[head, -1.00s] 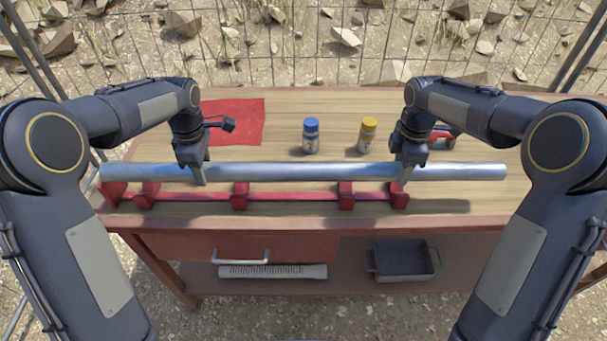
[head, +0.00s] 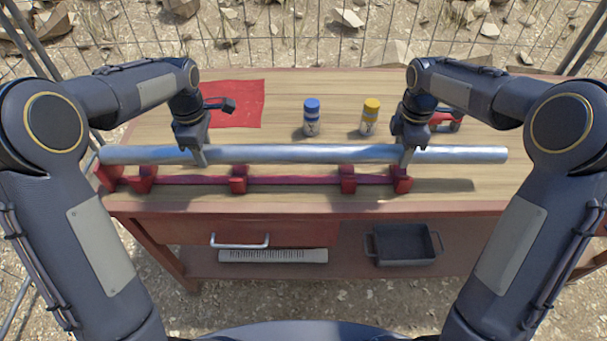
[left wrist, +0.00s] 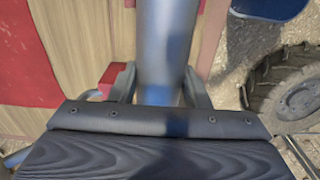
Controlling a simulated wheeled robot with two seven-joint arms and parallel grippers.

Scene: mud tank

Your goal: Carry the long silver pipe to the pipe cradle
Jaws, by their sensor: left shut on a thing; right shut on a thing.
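The long silver pipe (head: 300,154) lies level across the head view, held by both grippers. My left gripper (head: 199,158) is shut on the pipe left of its middle. My right gripper (head: 406,158) is shut on it right of its middle. The red pipe cradle (head: 295,181) with its several blocks stands on the table just in front of and below the pipe. The pipe's right end reaches well past the cradle's right block. In the left wrist view the pipe (left wrist: 165,45) runs between the fingers of the left gripper (left wrist: 160,88). Whether the pipe touches the cradle is unclear.
Behind the pipe stand a blue-capped bottle (head: 311,118) and a yellow-capped bottle (head: 370,117). A red cloth (head: 240,105) lies at the back left. A red tool (head: 446,120) lies behind the right gripper. A dark tray (head: 403,245) is on the shelf below the wooden table (head: 480,200).

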